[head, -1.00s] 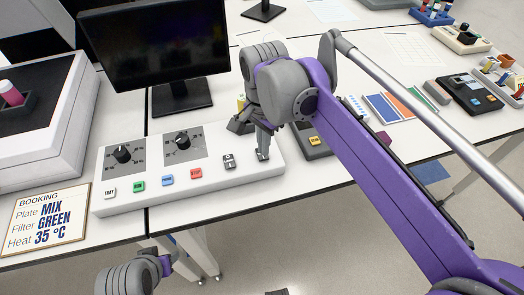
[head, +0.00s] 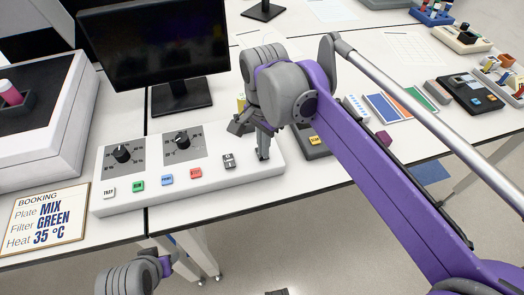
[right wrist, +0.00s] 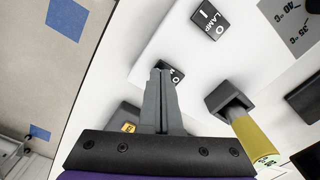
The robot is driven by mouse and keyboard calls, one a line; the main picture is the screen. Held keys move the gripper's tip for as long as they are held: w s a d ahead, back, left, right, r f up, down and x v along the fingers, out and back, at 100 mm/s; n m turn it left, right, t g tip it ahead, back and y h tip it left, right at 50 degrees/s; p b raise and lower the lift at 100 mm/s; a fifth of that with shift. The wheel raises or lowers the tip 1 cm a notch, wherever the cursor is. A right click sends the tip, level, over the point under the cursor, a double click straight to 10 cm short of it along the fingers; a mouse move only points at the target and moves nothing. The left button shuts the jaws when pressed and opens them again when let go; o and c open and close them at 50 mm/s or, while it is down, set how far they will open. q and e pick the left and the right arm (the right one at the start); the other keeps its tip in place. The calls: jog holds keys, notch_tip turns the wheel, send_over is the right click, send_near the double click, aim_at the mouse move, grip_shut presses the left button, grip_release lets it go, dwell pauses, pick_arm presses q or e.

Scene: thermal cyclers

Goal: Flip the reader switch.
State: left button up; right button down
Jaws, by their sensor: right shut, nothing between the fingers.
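The white control panel (head: 215,190) lies on the bench. A black rocker switch marked LAMP (head: 229,160) sits on it; the LAMP switch also shows in the right wrist view (right wrist: 208,20). A second black rocker switch (right wrist: 174,70) is partly hidden behind my fingers, so its label and tilt cannot be read. My right gripper (head: 263,154) is shut and empty, its tips at this second switch near the panel's right end. Its closed fingers show in the right wrist view (right wrist: 160,78); I cannot tell whether they touch. My left gripper is out of view; only part of that arm shows.
Two dials (head: 122,154) and several coloured buttons (head: 167,180) are left of the switches. A monitor (head: 155,45) stands behind. A yellow-handled thing with a grey block (right wrist: 232,100) is close beside my right fingers. A dark box (head: 313,140) lies right of the panel.

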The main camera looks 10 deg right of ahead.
jog(key=shift+f+b, duration=0.3)
jog(key=shift+f, duration=0.3)
jog(key=shift+r, duration=0.1)
jog(key=shift+r+p, duration=2.8)
jog(key=shift+r, duration=0.65)
